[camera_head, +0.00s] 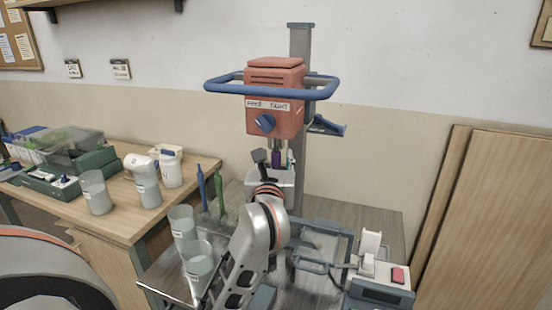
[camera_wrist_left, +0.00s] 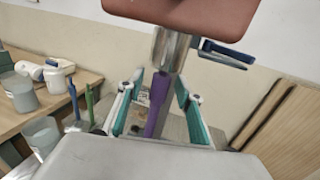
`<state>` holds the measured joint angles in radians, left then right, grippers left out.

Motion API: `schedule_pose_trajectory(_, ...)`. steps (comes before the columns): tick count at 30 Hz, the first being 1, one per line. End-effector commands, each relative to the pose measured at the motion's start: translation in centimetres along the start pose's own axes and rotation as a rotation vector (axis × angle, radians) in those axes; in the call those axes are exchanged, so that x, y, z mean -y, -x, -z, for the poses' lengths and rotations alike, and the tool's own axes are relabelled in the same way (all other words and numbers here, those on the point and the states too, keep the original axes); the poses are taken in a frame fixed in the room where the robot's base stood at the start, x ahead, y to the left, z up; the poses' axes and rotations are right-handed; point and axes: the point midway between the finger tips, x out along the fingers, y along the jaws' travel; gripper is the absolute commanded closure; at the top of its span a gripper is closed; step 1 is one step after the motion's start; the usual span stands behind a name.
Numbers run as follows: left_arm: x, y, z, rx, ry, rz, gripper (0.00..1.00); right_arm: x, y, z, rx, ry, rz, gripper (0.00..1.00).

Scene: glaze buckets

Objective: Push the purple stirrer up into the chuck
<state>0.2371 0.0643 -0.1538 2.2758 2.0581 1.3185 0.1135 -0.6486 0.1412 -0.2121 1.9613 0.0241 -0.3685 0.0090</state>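The purple stirrer (camera_wrist_left: 157,95) stands nearly upright below the metal chuck (camera_wrist_left: 169,50). Its top is at the chuck's lower end in the left wrist view; I cannot tell whether any of it is inside. In the head view the stirrer (camera_head: 276,158) shows small under the orange mixer head (camera_head: 274,95). My left gripper (camera_wrist_left: 160,97) has its teal-padded fingers on either side of the stirrer, with gaps visible, so it looks open. In the head view my left gripper (camera_head: 275,160) is just below the mixer head, and my arm hides the stirrer's lower part. My right gripper is not in view.
A blue stirrer (camera_head: 202,188) and a green stirrer (camera_head: 220,192) stand to the left. Cups (camera_head: 182,225) stand near my arm. A blue handle bar (camera_head: 270,92) rings the mixer head. A control box (camera_head: 380,290) with a red button is at the right.

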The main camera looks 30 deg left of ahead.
Motion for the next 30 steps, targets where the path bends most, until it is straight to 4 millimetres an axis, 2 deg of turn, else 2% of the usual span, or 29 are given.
schedule_pose_trajectory(5, 0.1, 1.5, 0.1, -0.001, 0.002, 0.002, 0.64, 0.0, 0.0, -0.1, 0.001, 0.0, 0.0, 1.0)
schedule_pose_trajectory(12, 0.0, 5.3, 0.0, -0.001, 0.002, 0.001, 0.64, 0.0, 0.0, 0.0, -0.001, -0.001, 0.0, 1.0)
schedule_pose_trajectory(16, 0.0, 6.8, 0.0, 0.0, 0.0, 0.001, 0.64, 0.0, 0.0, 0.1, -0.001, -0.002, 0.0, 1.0)
schedule_pose_trajectory(21, 0.0, 7.5, 0.0, 0.001, 0.0, 0.0, 0.64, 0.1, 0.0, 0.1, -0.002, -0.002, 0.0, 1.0)
schedule_pose_trajectory(30, 0.0, 7.5, 0.0, 0.001, 0.0, 0.0, 0.64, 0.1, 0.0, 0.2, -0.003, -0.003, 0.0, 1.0)
